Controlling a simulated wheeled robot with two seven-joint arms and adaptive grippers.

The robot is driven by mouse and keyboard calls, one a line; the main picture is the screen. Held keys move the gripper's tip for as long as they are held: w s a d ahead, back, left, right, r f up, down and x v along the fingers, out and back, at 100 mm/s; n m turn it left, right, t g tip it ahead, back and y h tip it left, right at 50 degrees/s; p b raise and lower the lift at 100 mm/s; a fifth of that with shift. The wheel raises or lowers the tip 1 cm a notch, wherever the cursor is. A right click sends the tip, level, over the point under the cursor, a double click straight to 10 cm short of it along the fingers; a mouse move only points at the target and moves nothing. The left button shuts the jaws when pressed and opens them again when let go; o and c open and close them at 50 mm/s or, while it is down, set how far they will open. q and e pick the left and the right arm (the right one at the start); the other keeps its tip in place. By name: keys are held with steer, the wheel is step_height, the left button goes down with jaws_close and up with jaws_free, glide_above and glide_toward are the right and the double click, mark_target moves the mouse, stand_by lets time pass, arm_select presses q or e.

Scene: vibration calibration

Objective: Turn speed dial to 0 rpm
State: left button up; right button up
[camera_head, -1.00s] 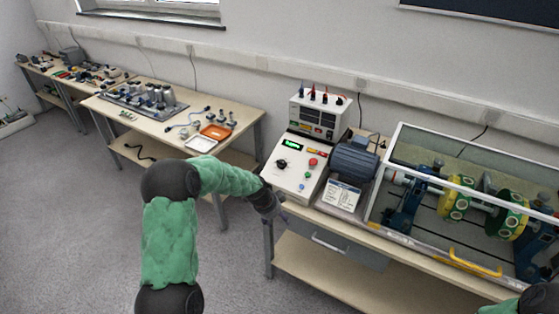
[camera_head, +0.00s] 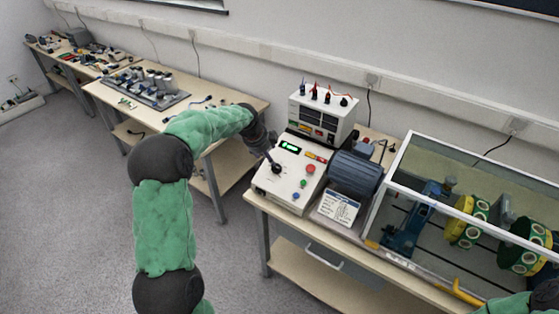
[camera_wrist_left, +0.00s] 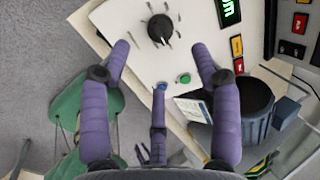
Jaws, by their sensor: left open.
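The black speed dial (camera_head: 276,168) sits on the sloped white control panel (camera_head: 283,190), below a green-lit display (camera_head: 290,147). In the left wrist view the dial (camera_wrist_left: 160,29) is a round black knob with tick marks around it, near the top middle. My left gripper (camera_head: 272,160) is at the dial's upper left in the head view. In the left wrist view my left gripper (camera_wrist_left: 162,60) is open, its purple fingers spread to either side, with the dial ahead between and beyond the tips. A gap to the dial cannot be judged exactly. My right gripper is not visible.
A green button (camera_wrist_left: 184,78) and a blue button (camera_wrist_left: 160,86) lie close to the dial; a red button (camera_head: 311,169) is to its right. A grey motor (camera_head: 355,172) and a glazed enclosure (camera_head: 392,170) stand right. A meter box (camera_head: 320,112) stands behind.

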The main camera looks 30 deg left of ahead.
mark_target(276, 168)
arm_select(q)
steer(key=b+x, duration=0.2)
steer(key=x, duration=0.8)
steer(key=shift+f, duration=0.15)
steer(key=c, duration=1.1)
